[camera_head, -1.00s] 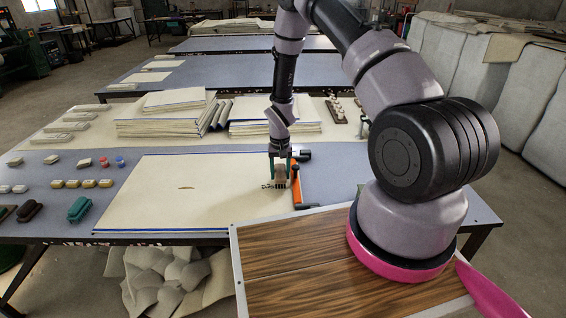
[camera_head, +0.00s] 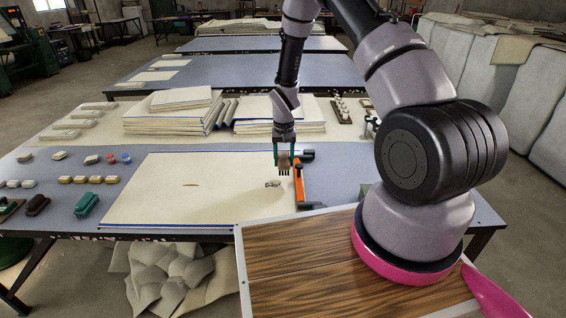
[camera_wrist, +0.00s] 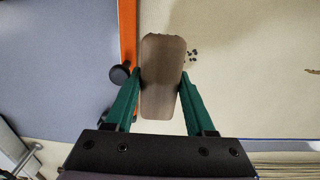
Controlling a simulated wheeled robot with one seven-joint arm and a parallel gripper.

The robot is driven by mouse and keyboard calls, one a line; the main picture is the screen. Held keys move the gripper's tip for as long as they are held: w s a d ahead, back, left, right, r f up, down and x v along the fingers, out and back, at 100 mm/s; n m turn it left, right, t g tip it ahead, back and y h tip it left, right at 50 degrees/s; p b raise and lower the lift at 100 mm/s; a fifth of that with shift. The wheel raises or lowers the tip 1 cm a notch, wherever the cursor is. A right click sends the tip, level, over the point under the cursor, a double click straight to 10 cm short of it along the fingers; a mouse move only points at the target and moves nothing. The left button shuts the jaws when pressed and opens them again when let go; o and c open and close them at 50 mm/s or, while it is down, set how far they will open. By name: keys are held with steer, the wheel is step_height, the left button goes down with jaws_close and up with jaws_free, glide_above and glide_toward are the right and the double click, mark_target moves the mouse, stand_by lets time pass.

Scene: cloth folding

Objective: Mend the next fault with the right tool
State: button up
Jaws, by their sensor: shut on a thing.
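My gripper (camera_head: 284,149) is shut on a brown block-shaped tool (camera_wrist: 162,78) with a ragged far edge. The tool hangs above the cloth's right side, near the orange bar. The cream cloth (camera_head: 150,205) lies flat on the blue-grey table, with blue lines along its edges. A cluster of dark specks (camera_head: 272,184) lies on its right part; specks also show beside the tool in the wrist view (camera_wrist: 192,52). The tool may hide some of them there. A small brown mark (camera_head: 190,184) lies left of the specks; its edge shows in the wrist view (camera_wrist: 313,71).
An orange bar (camera_head: 301,178) with dark fittings stands along the cloth's right edge. At left are a green tool (camera_head: 87,204), a dark oval tool (camera_head: 37,205) and several small blocks (camera_head: 97,180). Stacked cloths (camera_head: 170,118) lie behind. A wood-topped surface (camera_head: 300,270) is in front.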

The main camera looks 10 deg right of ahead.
glide_above(283, 185)
steer(key=shift+d+f, duration=0.1)
steer(key=shift+f, duration=3)
steer(key=shift+f, duration=1)
